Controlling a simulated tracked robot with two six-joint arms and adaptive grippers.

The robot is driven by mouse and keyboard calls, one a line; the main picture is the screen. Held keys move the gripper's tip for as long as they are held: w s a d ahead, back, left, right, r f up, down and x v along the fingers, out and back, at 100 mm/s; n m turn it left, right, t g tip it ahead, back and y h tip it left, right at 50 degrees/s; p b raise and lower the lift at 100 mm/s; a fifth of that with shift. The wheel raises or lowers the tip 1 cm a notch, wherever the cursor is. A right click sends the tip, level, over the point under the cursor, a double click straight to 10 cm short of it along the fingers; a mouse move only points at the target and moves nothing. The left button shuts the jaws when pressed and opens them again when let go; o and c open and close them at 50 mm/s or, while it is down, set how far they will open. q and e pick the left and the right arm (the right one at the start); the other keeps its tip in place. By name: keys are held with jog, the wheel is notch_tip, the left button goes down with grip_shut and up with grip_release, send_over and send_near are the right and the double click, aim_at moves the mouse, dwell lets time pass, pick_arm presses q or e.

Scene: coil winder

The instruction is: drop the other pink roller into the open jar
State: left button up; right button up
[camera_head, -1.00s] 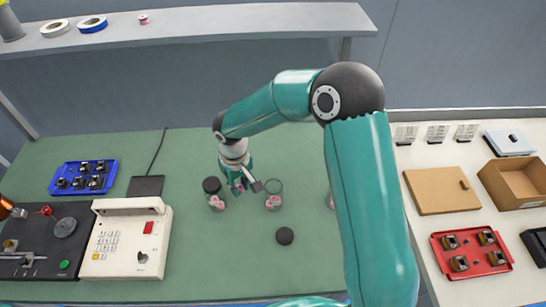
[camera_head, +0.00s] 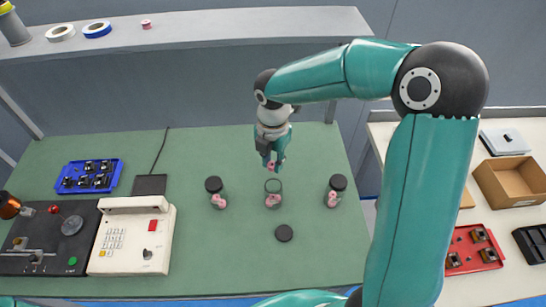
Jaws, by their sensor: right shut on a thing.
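The open jar (camera_head: 273,199) is clear, stands mid-bench without a lid and has pink in it. My right gripper (camera_head: 271,161) is above the jar, pointing down, shut on a pink roller (camera_head: 271,166). The held roller is just above the jar's rim, apart from it as far as I can tell. A dark lid (camera_head: 284,233) lies flat in front of the jar. My left gripper is not in view.
A lidded jar with pink rollers stands on each side, left (camera_head: 218,199) and right (camera_head: 333,196). The winder controls (camera_head: 130,238) and a blue tray (camera_head: 88,178) are at left. A pink spool (camera_head: 146,24) sits on the shelf.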

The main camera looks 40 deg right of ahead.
jog(key=shift+s+d+n, duration=0.1)
jog(key=shift+d+n, duration=0.05)
jog(key=shift+n, duration=0.25)
jog(key=b, duration=0.4)
send_over(274, 178)
jog(key=s+a, duration=0.1)
jog(key=shift+s+f, duration=0.15)
jog(key=shift+f, duration=2.2)
jog(key=shift+f+b, duration=0.25)
jog(key=shift+b, duration=0.1)
jog(key=shift+f+b, duration=1)
jog(key=shift+f, duration=0.25)
jog(key=shift+r, duration=0.2)
jog(key=shift+r+p, duration=0.75)
jog(key=shift+p, duration=0.1)
jog(key=shift+r, duration=0.15)
jog(key=shift+f, duration=0.2)
jog(key=shift+f+b, duration=0.5)
jog(key=shift+f, duration=0.2)
